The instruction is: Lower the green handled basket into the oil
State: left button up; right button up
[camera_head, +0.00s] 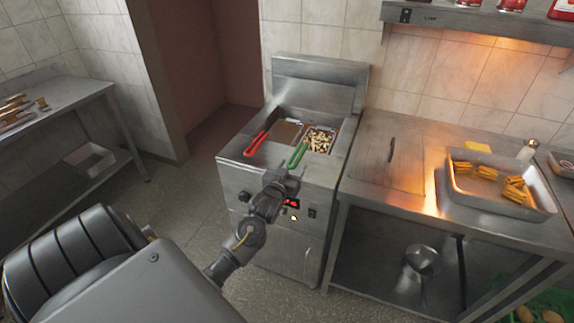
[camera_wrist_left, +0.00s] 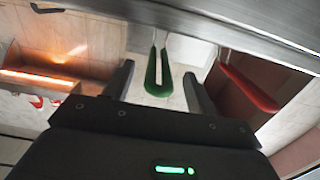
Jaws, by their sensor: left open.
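The green handled basket (camera_head: 320,140) holds pale food pieces and sits over the right bay of the steel fryer (camera_head: 267,168). Its green handle (camera_head: 298,154) sticks out over the fryer's front edge. My left gripper (camera_head: 287,178) is open just in front of the handle. In the left wrist view the green handle (camera_wrist_left: 153,72) shows between the spread fingers, which do not visibly grip it. A red handle (camera_head: 256,143) lies to the left, also in the left wrist view (camera_wrist_left: 248,88). Brown oil (camera_head: 287,132) shows in the left bay. The oil under the green basket is hidden.
A steel counter (camera_head: 375,168) adjoins the fryer on the right, with a tray (camera_head: 487,202) of yellow fried pieces under a heat lamp. A steel table (camera_head: 75,108) stands at the far left. The floor left of the fryer is clear.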

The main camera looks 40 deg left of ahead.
pick_arm(q)
jog(key=b+v, duration=0.2)
jog(key=v, duration=0.8)
jog(key=shift+s, duration=0.2)
jog(key=shift+w, duration=0.1)
jog(key=s+d+f+m+g+h, duration=0.1)
jog(key=s+d+f+g, duration=0.1)
jog(key=f, duration=1)
jog(key=s+d+f+m+g+h, duration=0.1)
jog(key=s+d+f+m+g, duration=0.15)
jog(key=f, duration=0.85)
jog(key=s+d+f+g+h, duration=0.1)
jog(key=s+f+g+h, duration=0.15)
jog(key=f, duration=0.95)
jog(key=s+d+f+m+g, duration=0.1)
jog(key=s+d+f+g, duration=0.1)
jog(key=s+f, duration=0.5)
jog(key=s+d+f+m+g, duration=0.1)
jog(key=s+d+f+g, duration=0.15)
jog(key=s+f, duration=0.5)
jog(key=s+d+f+g, duration=0.2)
jog(key=s+f, duration=0.1)
jog(key=s, duration=0.7)
jog(key=s+d+f+g+h, duration=0.1)
jog(key=s+f, duration=0.3)
jog(key=s, duration=0.6)
jog(key=shift+s+d+m+g, duration=0.35)
jog(key=shift+s+d+g, duration=0.1)
jog(key=shift+d, duration=0.35)
